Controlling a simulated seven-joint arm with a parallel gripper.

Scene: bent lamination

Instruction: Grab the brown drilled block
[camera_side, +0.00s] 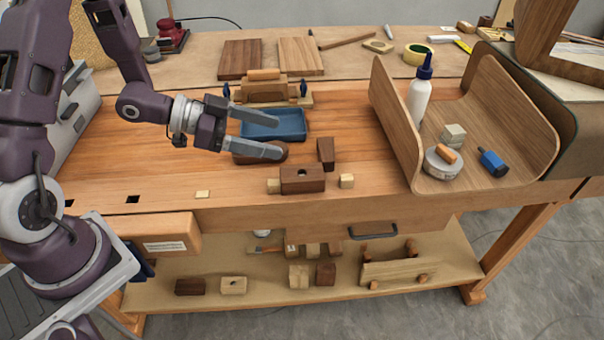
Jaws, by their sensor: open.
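The brown drilled block (302,184) lies near the front edge of the workbench, with a dark round hole in its top face. My gripper (279,136) is open and empty, its two grey fingers pointing right. It is up and to the left of the drilled block in the picture, apart from it. The upper finger shows in front of a blue tray (290,126). The lower finger partly hides a rounded brown piece (250,158); whether they touch I cannot tell.
Small pale blocks stand at the drilled block's left (273,186) and right (347,181). A dark upright block (326,153) is just behind it. A curved wooden shell (395,110) holding a glue bottle (420,98) stands at right. The bench's left front is mostly clear.

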